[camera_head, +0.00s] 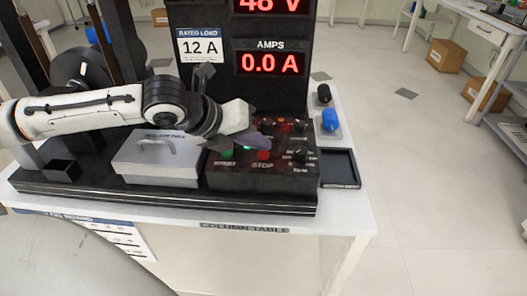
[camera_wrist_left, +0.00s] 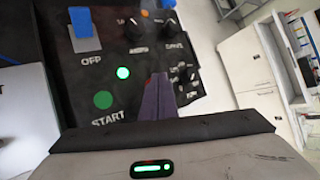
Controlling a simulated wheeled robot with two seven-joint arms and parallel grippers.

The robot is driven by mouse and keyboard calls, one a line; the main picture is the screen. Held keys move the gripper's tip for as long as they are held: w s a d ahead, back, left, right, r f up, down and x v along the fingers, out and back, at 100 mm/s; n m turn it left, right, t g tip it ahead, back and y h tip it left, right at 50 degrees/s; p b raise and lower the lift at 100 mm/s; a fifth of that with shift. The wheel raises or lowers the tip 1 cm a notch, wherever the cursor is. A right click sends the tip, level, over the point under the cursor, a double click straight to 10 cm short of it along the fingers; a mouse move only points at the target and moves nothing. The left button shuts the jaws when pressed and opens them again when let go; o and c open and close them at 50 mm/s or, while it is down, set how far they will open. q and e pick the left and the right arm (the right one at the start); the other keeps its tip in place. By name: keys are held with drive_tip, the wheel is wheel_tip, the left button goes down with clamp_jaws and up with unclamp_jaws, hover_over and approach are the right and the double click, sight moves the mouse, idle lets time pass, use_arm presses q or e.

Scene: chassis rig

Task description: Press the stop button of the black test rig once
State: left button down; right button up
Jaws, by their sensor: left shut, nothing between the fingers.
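The black test rig's control box (camera_head: 225,178) stands on the table, with a red stop button (camera_head: 264,155) above the label STOP. A green start button (camera_head: 227,154) is to its left; it also shows in the left wrist view (camera_wrist_left: 103,100). A green light (camera_wrist_left: 123,73) is lit beside it. My left gripper (camera_head: 262,139) is shut and empty, over the panel close to the stop button. Whether it touches the button I cannot tell.
A blue switch (camera_wrist_left: 84,28) labelled OFF and black knobs (camera_wrist_left: 133,27) sit on the panel. The amps display (camera_head: 271,63) reads 0.0 A. A grey lidded box (camera_head: 158,160) is left of the control box; a black tray (camera_head: 339,168) is right.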

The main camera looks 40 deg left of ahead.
sight(259, 159)
use_arm(q)
drive_tip(key=shift+f, duration=0.5)
idle(0.5)
drive_tip(key=shift+r, duration=0.1)
drive_tip(key=shift+r+p, duration=0.85)
drive_tip(key=shift+p, duration=0.5)
wheel_tip(259, 159, up, 4)
drive_tip(key=p, duration=0.4)
drive_tip(key=shift+f+p, duration=0.1)
drive_tip(key=shift+p, duration=0.3)
drive_tip(key=shift+r+p, duration=0.55)
drive_tip(key=shift+p, duration=0.25)
